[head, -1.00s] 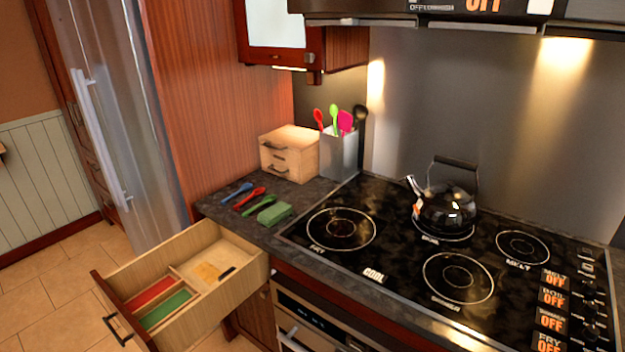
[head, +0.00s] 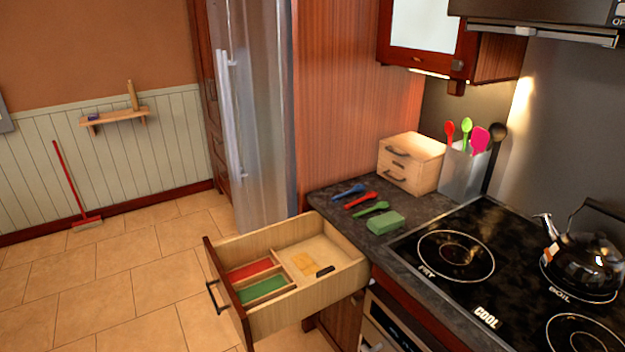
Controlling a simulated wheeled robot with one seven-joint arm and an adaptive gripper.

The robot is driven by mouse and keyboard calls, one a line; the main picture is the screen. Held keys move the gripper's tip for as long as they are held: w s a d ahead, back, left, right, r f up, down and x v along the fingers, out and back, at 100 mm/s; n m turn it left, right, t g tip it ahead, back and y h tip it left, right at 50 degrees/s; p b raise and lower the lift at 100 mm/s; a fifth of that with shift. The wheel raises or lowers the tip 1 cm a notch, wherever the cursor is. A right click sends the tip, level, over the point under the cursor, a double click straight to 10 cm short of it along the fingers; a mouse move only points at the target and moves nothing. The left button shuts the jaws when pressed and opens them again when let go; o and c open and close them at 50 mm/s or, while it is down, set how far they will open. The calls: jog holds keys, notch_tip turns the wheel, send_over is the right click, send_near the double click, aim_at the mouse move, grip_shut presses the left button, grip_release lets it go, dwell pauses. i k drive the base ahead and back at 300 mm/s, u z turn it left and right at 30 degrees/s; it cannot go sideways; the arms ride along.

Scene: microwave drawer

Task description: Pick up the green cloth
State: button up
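The green cloth (head: 385,222) is a small folded block lying on the dark countertop (head: 328,197), left of the stove and just behind the open drawer. A green spoon (head: 371,208) lies close beside it, with a red spoon (head: 360,200) and a blue spoon (head: 348,190) farther left. My gripper is not in view.
The wooden drawer (head: 318,299) stands open below the counter, with red and green compartments and small items inside. A stove (head: 440,280) with a kettle (head: 582,262) is at right. A small wooden box (head: 411,163) and a utensil holder (head: 463,172) stand behind. Floor at left is open.

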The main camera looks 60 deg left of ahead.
aim_at(381, 224)
jog(key=u, duration=1.7)
